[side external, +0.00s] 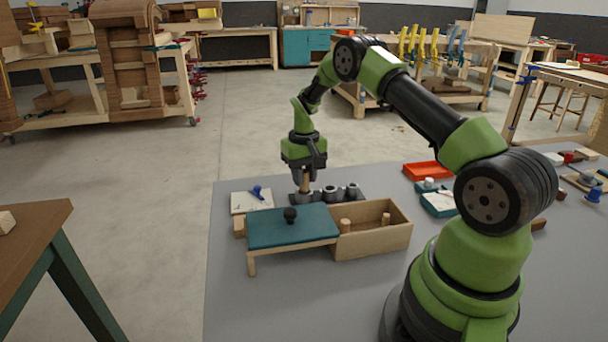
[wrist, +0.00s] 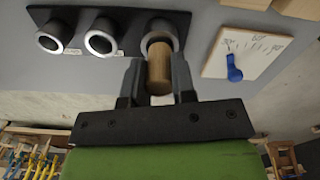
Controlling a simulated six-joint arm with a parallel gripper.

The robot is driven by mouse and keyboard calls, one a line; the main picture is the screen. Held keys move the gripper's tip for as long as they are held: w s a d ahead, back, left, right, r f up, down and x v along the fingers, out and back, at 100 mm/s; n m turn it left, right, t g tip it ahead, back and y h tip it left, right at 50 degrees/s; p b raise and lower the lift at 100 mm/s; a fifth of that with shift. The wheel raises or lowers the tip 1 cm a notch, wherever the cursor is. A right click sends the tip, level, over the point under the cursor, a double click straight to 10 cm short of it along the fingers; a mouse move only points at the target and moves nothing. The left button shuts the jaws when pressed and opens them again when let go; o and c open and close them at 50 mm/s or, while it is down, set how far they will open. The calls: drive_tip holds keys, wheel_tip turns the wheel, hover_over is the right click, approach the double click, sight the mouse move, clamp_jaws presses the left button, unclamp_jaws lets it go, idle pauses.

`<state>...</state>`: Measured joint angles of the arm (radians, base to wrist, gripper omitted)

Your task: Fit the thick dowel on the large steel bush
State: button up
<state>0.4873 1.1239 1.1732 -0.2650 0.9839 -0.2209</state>
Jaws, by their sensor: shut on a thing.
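My gripper (side external: 305,173) is shut on a thick wooden dowel (wrist: 160,72), which I hold upright. The dowel (side external: 305,185) also shows below my fingers in the side external view. A dark plate (wrist: 128,18) carries three steel bushes in a row. The dowel overlaps the end bush (wrist: 160,33) on the right in the wrist view. I cannot tell whether it touches or enters this bush. The middle bush (wrist: 101,40) and the far-left bush (wrist: 54,38) stand clear of the dowel. Which bush is largest is hard to judge.
A teal-topped stand (side external: 290,228) with a black knob and a wooden box (side external: 375,245) holding two dowels stand in front of the plate. A white card with a blue pointer (wrist: 233,72) lies beside it. An orange tray (side external: 426,170) sits to the right.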

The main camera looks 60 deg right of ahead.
drive_tip(key=shift+f, duration=1.15)
drive_tip(key=o, duration=1.5)
drive_tip(key=shift+r, duration=0.1)
drive_tip(key=shift+r, duration=3.4)
